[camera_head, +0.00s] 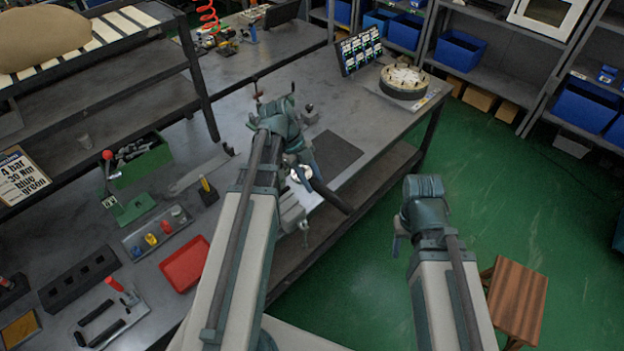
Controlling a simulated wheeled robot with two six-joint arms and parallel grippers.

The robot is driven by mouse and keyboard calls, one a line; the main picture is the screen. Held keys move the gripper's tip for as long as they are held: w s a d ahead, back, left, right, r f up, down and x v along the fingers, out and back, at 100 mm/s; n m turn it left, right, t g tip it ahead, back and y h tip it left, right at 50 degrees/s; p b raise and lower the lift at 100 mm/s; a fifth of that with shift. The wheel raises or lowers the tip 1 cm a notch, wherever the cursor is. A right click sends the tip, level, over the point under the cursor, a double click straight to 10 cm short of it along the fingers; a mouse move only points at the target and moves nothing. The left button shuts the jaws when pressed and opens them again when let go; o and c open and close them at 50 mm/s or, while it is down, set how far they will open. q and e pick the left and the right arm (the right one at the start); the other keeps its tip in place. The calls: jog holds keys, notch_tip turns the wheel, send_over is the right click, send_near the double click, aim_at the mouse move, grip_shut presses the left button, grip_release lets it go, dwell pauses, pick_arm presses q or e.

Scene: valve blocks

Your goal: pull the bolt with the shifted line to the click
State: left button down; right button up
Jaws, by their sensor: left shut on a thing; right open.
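My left gripper (300,173) is over the front edge of the workbench, partly hidden by its own wrist. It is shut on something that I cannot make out. A dark rod (332,197) slants down and right beside it; I cannot tell what it belongs to. A grey metal fixture (290,213) stands at the bench edge just below, partly behind my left arm. No bolt and no shifted line can be made out. My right gripper (397,238) is open and empty over the green floor, apart from the bench, its fingers small in view.
The workbench (360,112) bears a dark mat (335,158), a round dial (404,80) and a label board (359,49). A red tray (185,263), a green box (140,160) and several tools lie left. A wooden stool (517,300) stands right. The floor between is free.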

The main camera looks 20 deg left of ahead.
pick_arm(q)
jog(key=shift+s+f, duration=0.1)
jog(key=shift+s, duration=0.05)
dwell(0.3)
jog(key=shift+s+a+m+g, duration=0.4)
jog(key=shift+s+a+m, duration=0.15)
jog(key=shift+s+m, duration=0.4)
jog(key=shift+s+a+m+g, duration=0.4)
jog(key=shift+s+a+m, duration=0.3)
jog(key=shift+s+m, duration=0.25)
jog(key=shift+a, duration=0.1)
jog(key=shift+w+d+n, duration=0.35)
jog(key=shift+w+n, duration=0.05)
dwell(0.6)
